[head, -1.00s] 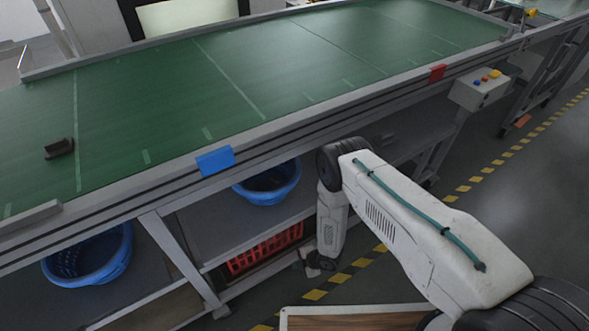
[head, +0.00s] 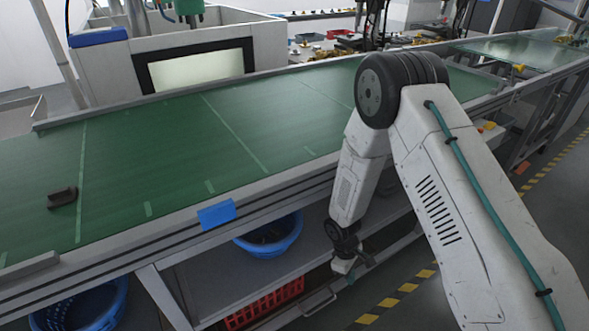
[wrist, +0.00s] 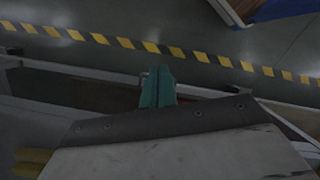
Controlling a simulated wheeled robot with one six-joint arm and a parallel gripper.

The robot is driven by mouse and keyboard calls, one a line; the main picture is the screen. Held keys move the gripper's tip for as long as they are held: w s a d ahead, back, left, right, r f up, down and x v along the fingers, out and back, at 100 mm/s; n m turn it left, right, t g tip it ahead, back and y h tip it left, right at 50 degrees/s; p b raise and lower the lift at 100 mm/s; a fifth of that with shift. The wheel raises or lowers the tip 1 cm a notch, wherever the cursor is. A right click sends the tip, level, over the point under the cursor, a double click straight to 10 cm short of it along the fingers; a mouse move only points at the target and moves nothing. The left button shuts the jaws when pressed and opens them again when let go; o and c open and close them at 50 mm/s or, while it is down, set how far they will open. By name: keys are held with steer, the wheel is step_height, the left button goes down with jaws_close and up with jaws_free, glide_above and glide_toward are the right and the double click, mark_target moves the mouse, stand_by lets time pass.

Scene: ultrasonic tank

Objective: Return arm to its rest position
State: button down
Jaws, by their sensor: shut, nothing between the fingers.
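My white arm with its teal cable fills the right side of the head view, its dark elbow joint raised in front of the conveyor. My gripper (head: 348,272) hangs at the lower end of the forearm, in front of the conveyor's near side and beside the lower shelf. It is small and partly dark there. In the wrist view the teal fingers of the gripper (wrist: 158,85) are together with nothing between them, over the dark floor near the yellow-black tape (wrist: 175,52).
The green conveyor (head: 270,120) runs across the view with a dark brown part (head: 62,197) at left. Blue baskets (head: 270,238) and a red crate (head: 262,303) stand below. A white machine (head: 110,75) stands behind. Grey floor (head: 545,205) is open at right.

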steer(key=s+d+r+m, duration=0.2)
steer(key=r, duration=0.7)
steer(key=s+d+r+m+g, duration=0.1)
steer(key=s+r+m, duration=0.1)
steer(key=r, duration=0.7)
steer(key=s+d+r+m, duration=0.2)
steer(key=r, duration=0.7)
steer(key=s+d+r+m+t+y, duration=0.1)
steer(key=s+d+r+m+t, duration=0.1)
steer(key=s+r, duration=0.7)
steer(key=s+d+r+m+t+y, duration=0.1)
steer(key=s+d+r+m+t, duration=0.1)
steer(key=s+r, duration=0.7)
step_height(320, 180, up, 5)
steer(key=shift+d+r+m+t, duration=0.15)
steer(key=shift+m+t, duration=0.15)
steer(key=shift+m, duration=0.2)
steer(key=shift+s, duration=0.1)
